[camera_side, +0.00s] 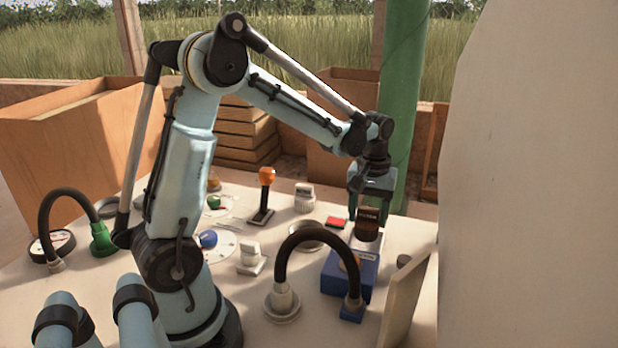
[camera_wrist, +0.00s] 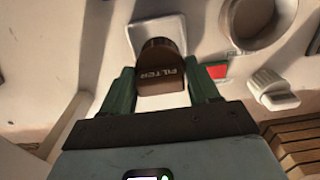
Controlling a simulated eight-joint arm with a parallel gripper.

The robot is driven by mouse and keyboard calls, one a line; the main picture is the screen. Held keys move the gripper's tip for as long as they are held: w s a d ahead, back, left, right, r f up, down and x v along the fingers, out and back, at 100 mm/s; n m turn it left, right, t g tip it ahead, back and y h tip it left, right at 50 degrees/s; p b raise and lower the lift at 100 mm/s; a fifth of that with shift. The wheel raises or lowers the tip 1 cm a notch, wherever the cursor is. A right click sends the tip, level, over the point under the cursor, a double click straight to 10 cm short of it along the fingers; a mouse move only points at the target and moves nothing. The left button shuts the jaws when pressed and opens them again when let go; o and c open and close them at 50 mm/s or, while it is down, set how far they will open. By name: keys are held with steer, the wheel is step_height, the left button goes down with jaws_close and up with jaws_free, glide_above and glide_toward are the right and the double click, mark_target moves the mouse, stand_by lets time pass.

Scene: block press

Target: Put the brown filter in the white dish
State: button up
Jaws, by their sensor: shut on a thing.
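The brown filter (camera_side: 368,218), lettered FILTER, is held upright between the fingers of my gripper (camera_side: 370,205). In the wrist view the filter (camera_wrist: 162,72) sits between the two green fingers of my gripper (camera_wrist: 163,82), which are shut on it. Its lower end is over a white holder (camera_wrist: 140,35) on top of a blue box (camera_side: 340,276). I cannot tell whether its bottom still sits in the holder. A round pale dish (camera_side: 318,229) lies left of the filter, partly behind a black hose; it shows at the wrist view's upper right (camera_wrist: 231,22).
The black hose (camera_side: 296,245) arches in front of the dish to the blue box's front. A red block (camera_side: 336,222) and a white switch (camera_side: 304,196) stand nearby. An orange-topped lever (camera_side: 266,180) stands further left. An upright board (camera_side: 403,300) edges the right side.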

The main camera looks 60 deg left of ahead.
steer(key=shift+f, duration=1.35)
steer(key=shift+f, duration=0.1)
steer(key=o, duration=1.1)
steer(key=shift+o, duration=0.2)
